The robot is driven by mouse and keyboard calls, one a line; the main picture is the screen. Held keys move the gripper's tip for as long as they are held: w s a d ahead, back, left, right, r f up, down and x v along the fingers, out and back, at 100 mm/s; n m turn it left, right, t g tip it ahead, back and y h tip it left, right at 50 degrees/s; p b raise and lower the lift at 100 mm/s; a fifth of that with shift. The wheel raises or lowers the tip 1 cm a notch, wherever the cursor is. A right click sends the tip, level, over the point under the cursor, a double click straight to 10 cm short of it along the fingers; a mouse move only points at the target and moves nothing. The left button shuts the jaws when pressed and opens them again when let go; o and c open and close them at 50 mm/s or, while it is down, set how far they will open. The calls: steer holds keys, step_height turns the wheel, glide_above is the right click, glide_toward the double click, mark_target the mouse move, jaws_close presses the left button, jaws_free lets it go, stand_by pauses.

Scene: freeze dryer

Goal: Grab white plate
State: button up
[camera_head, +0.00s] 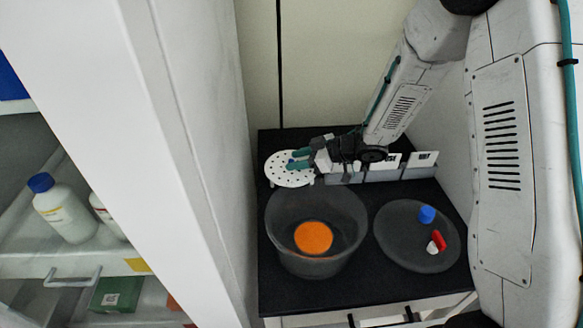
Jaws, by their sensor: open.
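The white plate (283,174) is round with several small holes. It is at the back left of the black counter, behind the grey bowl. My gripper (298,160) reaches in from the right, and its teal fingertips are at the plate's right part, overlapping it in the picture. The gripper is open. Whether the fingers touch the plate or straddle its edge cannot be told from this view. The fingers hide part of the plate's right side.
A grey bowl (345,240) with an orange disc (313,238) stands just in front of the plate. A dark round dish (395,245) with blue, red and white pieces is to the right. White-faced blocks (421,160) stand behind it. A white wall panel (215,150) is close on the left.

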jaws_close()
steer(key=shift+r, duration=0.1)
